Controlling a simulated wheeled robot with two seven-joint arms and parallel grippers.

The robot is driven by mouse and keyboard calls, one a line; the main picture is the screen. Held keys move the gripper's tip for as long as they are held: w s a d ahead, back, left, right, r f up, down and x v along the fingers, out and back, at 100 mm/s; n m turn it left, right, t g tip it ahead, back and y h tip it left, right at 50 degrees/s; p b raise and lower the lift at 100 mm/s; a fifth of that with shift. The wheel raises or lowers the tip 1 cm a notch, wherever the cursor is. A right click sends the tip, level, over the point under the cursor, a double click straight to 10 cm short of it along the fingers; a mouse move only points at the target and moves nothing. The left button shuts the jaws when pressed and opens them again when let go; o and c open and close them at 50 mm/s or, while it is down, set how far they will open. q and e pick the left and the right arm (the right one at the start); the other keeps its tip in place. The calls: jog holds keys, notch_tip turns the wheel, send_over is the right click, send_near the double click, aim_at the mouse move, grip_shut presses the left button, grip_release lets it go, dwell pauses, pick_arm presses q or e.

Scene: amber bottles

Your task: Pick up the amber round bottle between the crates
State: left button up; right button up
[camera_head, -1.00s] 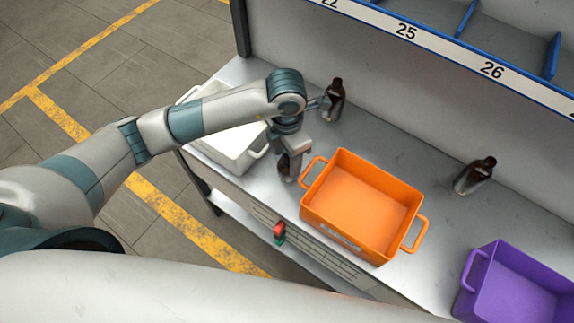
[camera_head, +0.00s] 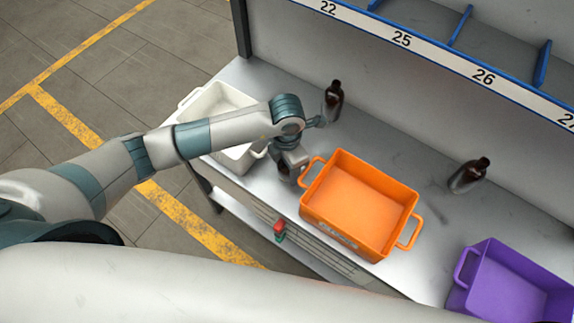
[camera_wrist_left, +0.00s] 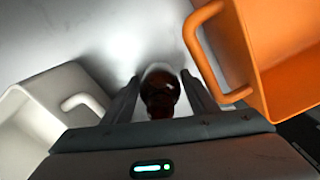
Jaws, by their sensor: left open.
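The amber round bottle (camera_head: 284,172) stands on the grey bench between the white crate (camera_head: 215,101) and the orange crate (camera_head: 336,220). My left gripper (camera_head: 291,165) is directly over it and hides much of it in the head view. In the left wrist view the bottle's dark top (camera_wrist_left: 160,88) lies between the two open fingers of my left gripper (camera_wrist_left: 164,96), with a gap visible on the right side. The orange crate's handle (camera_wrist_left: 207,50) is close to the right finger. The white crate's handle (camera_wrist_left: 84,101) is left of the left finger. My right gripper is not seen.
Another dark bottle (camera_head: 333,100) stands behind my left wrist, near the back panel. A third bottle (camera_head: 468,175) stands behind the orange crate to the right. A purple crate (camera_head: 466,268) is at the far right. A numbered shelf rail (camera_head: 440,55) runs above.

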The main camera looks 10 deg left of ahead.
pick_arm(q)
jog(key=c, duration=0.9)
jog(key=shift+r, duration=0.1)
jog(key=shift+r+b, duration=0.3)
jog(key=shift+r, duration=0.1)
notch_tip(320, 180, up, 8)
jog(key=b, duration=0.3)
jog(key=shift+r, duration=0.5)
